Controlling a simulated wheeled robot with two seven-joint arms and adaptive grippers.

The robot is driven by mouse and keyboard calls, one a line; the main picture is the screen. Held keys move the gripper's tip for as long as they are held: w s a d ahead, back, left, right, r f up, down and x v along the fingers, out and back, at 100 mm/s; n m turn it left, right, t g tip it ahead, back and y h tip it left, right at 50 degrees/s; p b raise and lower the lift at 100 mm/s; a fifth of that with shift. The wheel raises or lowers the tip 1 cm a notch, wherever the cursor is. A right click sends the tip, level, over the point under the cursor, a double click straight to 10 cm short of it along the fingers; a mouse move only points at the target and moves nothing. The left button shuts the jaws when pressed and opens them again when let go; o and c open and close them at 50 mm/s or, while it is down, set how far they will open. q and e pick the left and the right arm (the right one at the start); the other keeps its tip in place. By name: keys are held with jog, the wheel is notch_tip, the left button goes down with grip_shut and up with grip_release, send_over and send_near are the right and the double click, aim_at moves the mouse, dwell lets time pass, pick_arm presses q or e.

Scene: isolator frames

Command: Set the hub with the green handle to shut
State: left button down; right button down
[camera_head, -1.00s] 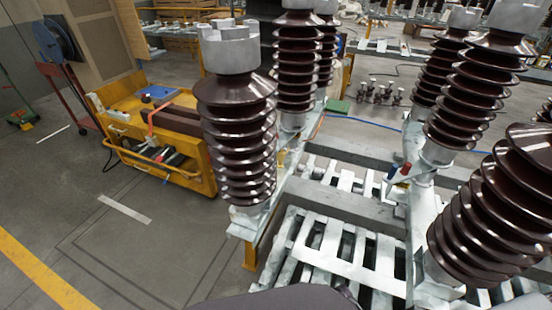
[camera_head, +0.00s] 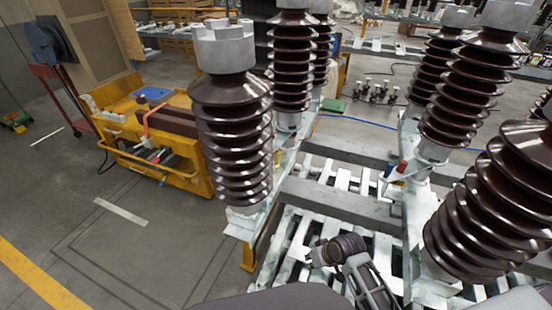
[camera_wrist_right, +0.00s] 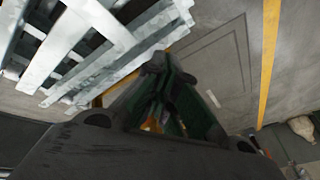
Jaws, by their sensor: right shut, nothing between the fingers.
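I cannot make out a hub with a green handle in either view. My right gripper (camera_head: 378,296) is low in the middle of the head view, above the white slatted pallets. It is empty and touches nothing that I can see. In the right wrist view its dark fingers (camera_wrist_right: 157,66) come together over the floor. My left gripper is not in view.
Tall brown ribbed insulators (camera_head: 232,140) stand at the middle and right (camera_head: 495,215). White slatted pallets (camera_head: 300,235) lie between them; they also show in the wrist view (camera_wrist_right: 85,45). A yellow cart (camera_head: 150,165) stands at the left. The floor at lower left is clear.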

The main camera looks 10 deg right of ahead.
jog(key=w+a+r+m+t+y, duration=0.25)
jog(key=w+r+y, duration=0.35)
jog(key=w+r, duration=0.45)
jog(key=w+d+r+m+t+y, duration=0.4)
jog(key=w+d+r+m+t, duration=0.2)
jog(key=w+r, duration=0.4)
jog(key=shift+w+d+r+m+y, duration=0.35)
jog(key=shift+w+d, duration=0.25)
jog(key=shift+w, duration=0.3)
